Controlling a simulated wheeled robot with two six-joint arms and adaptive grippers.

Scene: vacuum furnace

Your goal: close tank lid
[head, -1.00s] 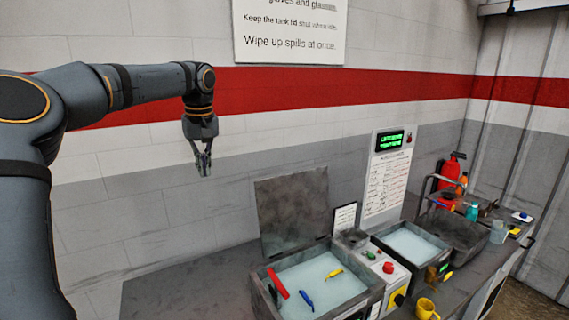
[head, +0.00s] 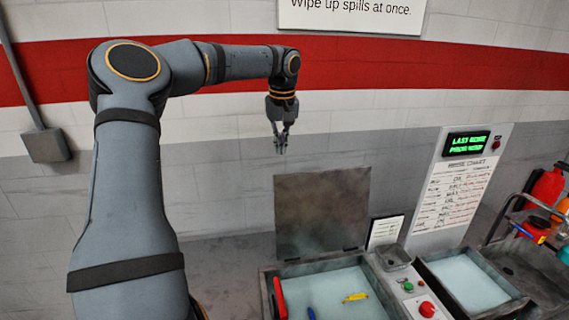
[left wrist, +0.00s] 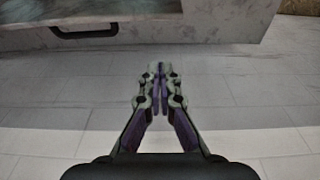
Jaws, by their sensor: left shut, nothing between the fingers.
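The tank lid (head: 321,212) is a dark grey plate standing upright, open, at the back edge of the tank (head: 267,290). The tank holds pale liquid, with a red-handled tool (head: 280,298), a yellow tool (head: 355,297) and a blue tool (head: 311,313) in it. My left gripper (head: 281,150) points down, shut and empty, above the lid's top edge in the head view and apart from it. The left wrist view shows the same gripper (left wrist: 158,70) with its fingertips together. My right gripper is in neither view.
A control box with a red button (head: 427,309) and a green button (head: 408,286) sits right of the tank. Beyond it is a second basin (head: 468,283). A sign panel (head: 460,185) with a green display stands behind. The wrist view shows a dark handle (left wrist: 84,31).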

